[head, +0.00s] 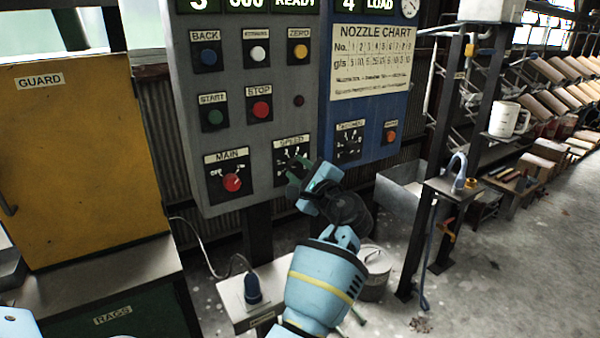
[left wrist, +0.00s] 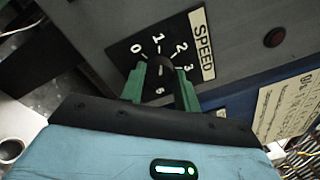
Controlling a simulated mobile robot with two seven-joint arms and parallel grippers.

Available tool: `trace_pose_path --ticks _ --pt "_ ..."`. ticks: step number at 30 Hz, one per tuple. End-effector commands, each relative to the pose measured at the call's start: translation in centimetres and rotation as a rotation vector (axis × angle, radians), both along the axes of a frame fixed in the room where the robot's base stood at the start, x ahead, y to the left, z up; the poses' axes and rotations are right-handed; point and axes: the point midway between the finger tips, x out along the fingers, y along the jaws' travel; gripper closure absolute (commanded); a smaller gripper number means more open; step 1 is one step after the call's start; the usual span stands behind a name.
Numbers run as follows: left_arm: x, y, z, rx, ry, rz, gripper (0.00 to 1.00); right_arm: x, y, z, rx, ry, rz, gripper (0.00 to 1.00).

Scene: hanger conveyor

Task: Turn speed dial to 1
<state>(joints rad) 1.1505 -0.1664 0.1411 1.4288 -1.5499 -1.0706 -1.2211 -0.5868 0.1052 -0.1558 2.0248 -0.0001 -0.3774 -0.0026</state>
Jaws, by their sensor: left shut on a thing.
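The speed dial (head: 291,153) is a black plate with white marks under a SPEED label, low on the grey control panel (head: 270,113). My left gripper (head: 296,182) reaches it from below right, and its green fingers cover the dial's lower part. In the left wrist view the two green fingers (left wrist: 160,86) stand on either side of the dark knob (left wrist: 160,64) and are shut on it. The numbers 0, 1, 2 and 3 show on the speed dial plate (left wrist: 185,42) around the knob. Which number the knob points to I cannot tell. My right gripper is out of view.
The red main switch (head: 232,182) sits close left of the speed dial. Stop (head: 261,110) and start (head: 214,117) buttons are above. A blue panel with another dial (head: 348,146) adjoins at right. A yellow guard cabinet (head: 85,150) stands at left.

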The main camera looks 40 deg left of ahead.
Motion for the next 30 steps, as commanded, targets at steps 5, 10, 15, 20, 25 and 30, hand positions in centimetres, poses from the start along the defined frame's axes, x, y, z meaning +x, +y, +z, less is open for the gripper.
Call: trace_pose_path --ticks 5,10,15,20,25,30 --pt "0.02 0.05 -0.02 -0.014 -0.035 0.000 0.91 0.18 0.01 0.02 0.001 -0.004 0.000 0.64" --pt "0.02 0.05 0.03 -0.018 -0.045 0.000 0.91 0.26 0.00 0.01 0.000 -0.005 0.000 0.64" --pt "0.01 0.05 0.04 -0.018 -0.045 0.000 0.91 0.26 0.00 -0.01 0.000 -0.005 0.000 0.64" --pt "0.01 0.05 0.06 -0.017 -0.044 0.000 0.62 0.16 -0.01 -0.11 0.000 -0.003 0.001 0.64" --pt "0.01 0.04 0.04 -0.017 -0.044 0.000 0.47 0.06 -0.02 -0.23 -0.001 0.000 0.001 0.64" --pt "0.00 0.02 0.03 -0.017 -0.044 0.000 0.47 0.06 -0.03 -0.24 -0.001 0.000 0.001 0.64"
